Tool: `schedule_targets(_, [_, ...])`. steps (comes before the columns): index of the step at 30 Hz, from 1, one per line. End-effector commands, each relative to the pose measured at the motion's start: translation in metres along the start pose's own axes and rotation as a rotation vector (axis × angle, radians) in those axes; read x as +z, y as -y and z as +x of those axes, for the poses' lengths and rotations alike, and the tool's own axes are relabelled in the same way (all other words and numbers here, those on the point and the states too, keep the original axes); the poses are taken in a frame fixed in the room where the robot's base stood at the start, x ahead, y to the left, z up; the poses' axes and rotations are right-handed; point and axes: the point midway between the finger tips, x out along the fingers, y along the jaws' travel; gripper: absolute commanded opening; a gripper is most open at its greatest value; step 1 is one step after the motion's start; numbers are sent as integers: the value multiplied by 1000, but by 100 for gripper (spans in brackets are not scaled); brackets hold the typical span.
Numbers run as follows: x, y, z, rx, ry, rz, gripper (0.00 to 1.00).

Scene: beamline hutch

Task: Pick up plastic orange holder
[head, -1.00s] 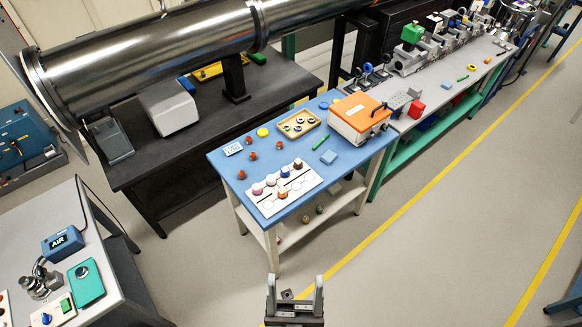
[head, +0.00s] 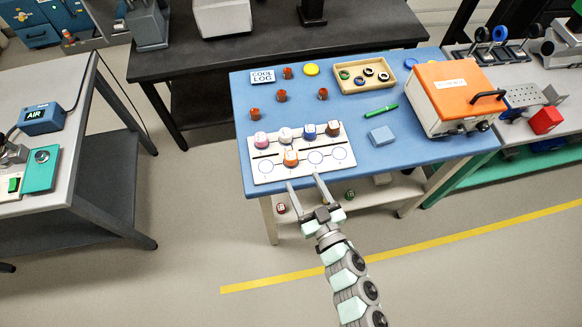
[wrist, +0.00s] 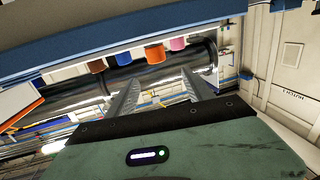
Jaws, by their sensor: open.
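The orange holder (head: 291,158), a small cup with a white top, stands upright in the front row of the white board (head: 331,164) on the blue table. In the wrist view the orange holder (wrist: 155,54) shows beyond my fingertips, roughly between them. My gripper (head: 305,181) is open and empty at the table's front edge, just short of the board and apart from the holder. The wrist view also shows my gripper (wrist: 160,78) with its fingers spread. Pink (head: 262,140), white-topped lilac (head: 284,135), blue (head: 309,131) and brown (head: 333,128) holders stand in the back row.
Several reddish-brown pieces (head: 282,96) stand loose behind the board. The front board circles right of the orange holder look empty.

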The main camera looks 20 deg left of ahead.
Motion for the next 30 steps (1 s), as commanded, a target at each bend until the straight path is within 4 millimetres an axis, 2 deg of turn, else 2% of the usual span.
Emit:
schedule_targets(2, [9, -1, 6, -1, 19, 2, 61])
schedule_targets(9, [8, 0, 44, -3, 18, 3, 61])
schedule_targets(17, [11, -3, 64, 2, 21, 3, 61])
schedule_targets(24, [16, -4, 100, -1, 19, 2, 61])
schedule_targets(30, [17, -5, 109, 2, 22, 4, 61])
